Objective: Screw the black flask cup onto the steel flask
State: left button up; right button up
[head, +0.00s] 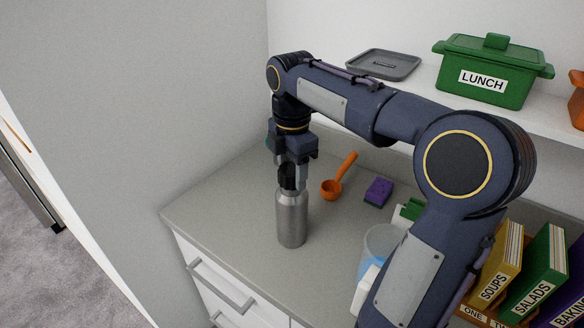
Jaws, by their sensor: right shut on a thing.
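The steel flask (291,222) stands upright on the grey counter, left of the middle of the head view. The black flask cup (287,178) is directly above the flask's neck, between the fingers of my right gripper (291,170). My right gripper points down and is shut on the cup. I cannot tell whether the cup touches the flask's neck or how far down it sits, because the fingers partly cover it. My left gripper is not in the view.
An orange scoop (333,187) and a purple sponge (378,191) lie behind and right of the flask. A clear container (381,243) and cookbooks (497,266) stand at the right. The counter (222,212) is clear left of the flask.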

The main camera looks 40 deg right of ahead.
jog(key=shift+f+b, duration=0.6)
jog(key=shift+f, duration=0.4)
jog(key=o, duration=0.9)
jog(key=shift+r, duration=0.1)
notch_tip(320, 180, up, 8)
jog(key=shift+f+p, duration=0.15)
jog(key=shift+p, duration=0.3)
